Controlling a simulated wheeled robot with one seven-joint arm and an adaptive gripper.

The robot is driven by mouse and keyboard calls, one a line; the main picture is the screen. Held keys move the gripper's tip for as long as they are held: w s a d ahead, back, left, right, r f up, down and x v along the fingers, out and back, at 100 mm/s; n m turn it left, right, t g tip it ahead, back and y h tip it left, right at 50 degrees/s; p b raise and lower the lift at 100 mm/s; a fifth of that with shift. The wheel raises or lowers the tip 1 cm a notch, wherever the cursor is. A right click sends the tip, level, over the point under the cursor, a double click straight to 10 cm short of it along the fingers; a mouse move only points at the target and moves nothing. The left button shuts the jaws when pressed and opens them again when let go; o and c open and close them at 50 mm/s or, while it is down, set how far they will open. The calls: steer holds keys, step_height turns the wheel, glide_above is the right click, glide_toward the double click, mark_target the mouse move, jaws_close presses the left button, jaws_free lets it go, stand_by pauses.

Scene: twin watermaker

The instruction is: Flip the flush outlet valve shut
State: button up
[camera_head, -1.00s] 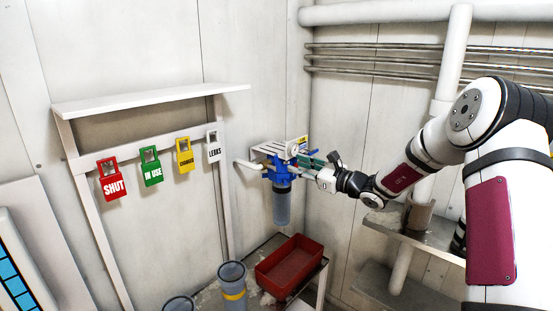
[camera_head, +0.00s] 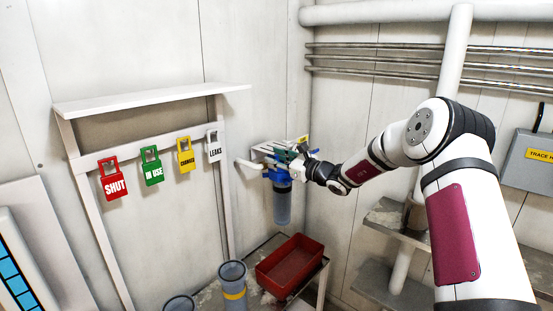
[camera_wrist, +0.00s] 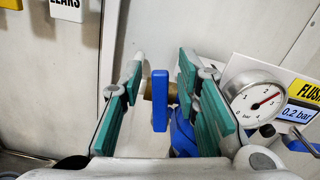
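A blue valve lever (camera_wrist: 160,100) stands upright in the wrist view, in front of a brass fitting (camera_wrist: 148,90) and a blue body (camera_wrist: 183,138). My gripper (camera_wrist: 161,76) is open. Its teal-padded fingers are on either side of the lever, with a visible gap on each side. In the head view my gripper (camera_head: 288,154) is at the filter unit on the wall, above the clear filter bowl (camera_head: 282,207). The gripper hides much of the valve there.
A gauge (camera_wrist: 258,100) and a flush panel with a 0.2 bar display (camera_wrist: 297,113) stand close right of the fingers. A red tray (camera_head: 290,263) and grey canister (camera_head: 232,280) are below. Hanging tags, including a red SHUT tag (camera_head: 113,182), are at left.

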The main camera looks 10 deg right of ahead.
jaws_close()
steer(key=shift+w+d+m+b, duration=0.2)
steer(key=shift+d+m, duration=0.1)
steer(key=shift+m, duration=0.45)
steer(key=shift+w+d+m+b, duration=0.2)
steer(key=shift+d+m, duration=0.05)
steer(key=shift+m, duration=0.5)
steer(key=shift+o, duration=1.4)
jaws_free()
steer(key=shift+r, duration=0.1)
